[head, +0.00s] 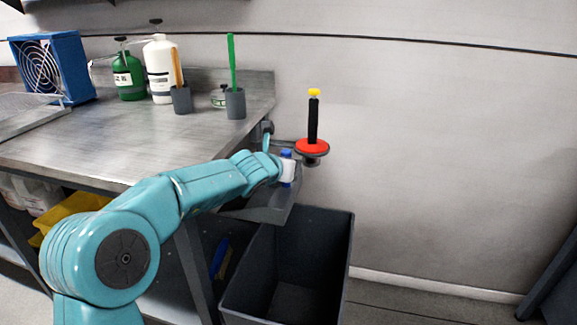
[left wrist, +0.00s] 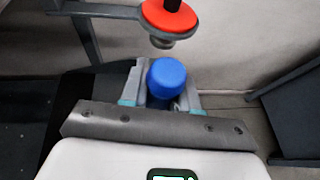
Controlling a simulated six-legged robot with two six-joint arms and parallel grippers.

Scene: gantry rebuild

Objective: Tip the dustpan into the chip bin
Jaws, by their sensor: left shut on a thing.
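My left gripper (left wrist: 163,92) is shut on a blue rounded handle end (left wrist: 168,78), seen between its two fingers in the left wrist view. The blue end also shows in the head view (head: 287,153). A dark grey pan (head: 268,207), apparently the dustpan, hangs below my left wrist, beside the bench end. It looks slanted, over the back left of the chip bin (head: 345,262). The bin is dark grey, open-topped and on the floor; I see no chips in its visible part. My right gripper is out of view.
A red disc with a black upright handle (head: 313,120) stands on a bracket at the bench end, close behind my left gripper. The steel bench (head: 110,150) holds bottles, two grey cups and a blue fan box (head: 55,67). Floor right of the bin is clear.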

